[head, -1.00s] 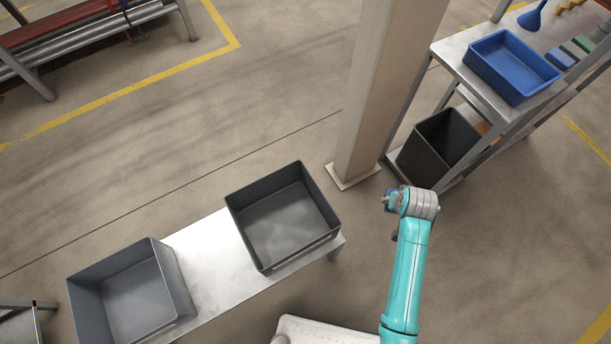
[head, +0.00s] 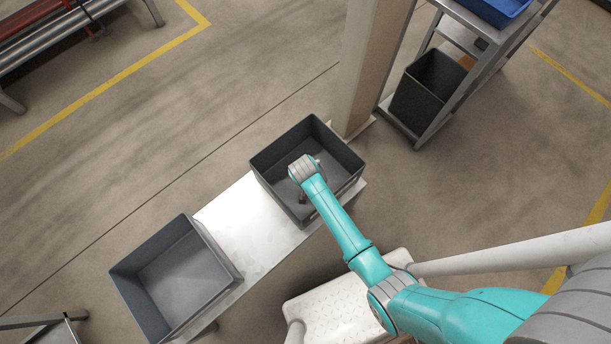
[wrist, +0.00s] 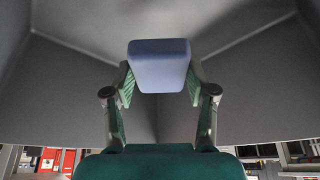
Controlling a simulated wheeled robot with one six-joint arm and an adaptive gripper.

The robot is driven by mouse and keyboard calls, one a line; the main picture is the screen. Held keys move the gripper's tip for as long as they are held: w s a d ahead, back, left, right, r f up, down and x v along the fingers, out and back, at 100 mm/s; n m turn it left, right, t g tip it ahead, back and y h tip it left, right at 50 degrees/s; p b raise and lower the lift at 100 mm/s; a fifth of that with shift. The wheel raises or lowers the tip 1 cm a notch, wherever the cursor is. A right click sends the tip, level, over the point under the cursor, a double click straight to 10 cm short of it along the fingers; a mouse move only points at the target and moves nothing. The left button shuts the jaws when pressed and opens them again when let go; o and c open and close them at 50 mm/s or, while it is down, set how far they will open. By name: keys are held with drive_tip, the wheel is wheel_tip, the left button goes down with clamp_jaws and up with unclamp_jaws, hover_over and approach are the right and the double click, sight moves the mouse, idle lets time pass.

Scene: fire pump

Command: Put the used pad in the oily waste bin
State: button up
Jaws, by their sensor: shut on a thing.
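My gripper (wrist: 159,84) is shut on a blue-grey pad (wrist: 158,62), with one finger on each side of it in the wrist view. Dark grey walls rise around the pad there. In the head view my arm reaches over the right dark grey bin (head: 348,154) on the bench, and my wrist hides part of its inside. The pad cannot be made out there. A second grey bin (head: 222,256) stands at the left end of the bench, looking empty. No label shows which bin is for oily waste.
The metal bench (head: 240,222) has a bare strip between the bins. A column (head: 368,70) stands close behind the right bin. A black bin (head: 408,105) sits low in a metal rack, with a blue tray (head: 497,8) above. A white step-like surface (head: 335,310) lies in front.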

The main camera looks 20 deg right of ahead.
drive_tip(key=shift+d+f, duration=0.15)
drive_tip(key=shift+f, duration=3.6)
drive_tip(key=o, duration=1.2)
drive_tip(key=shift+f, duration=0.1)
drive_tip(key=v, duration=1.2)
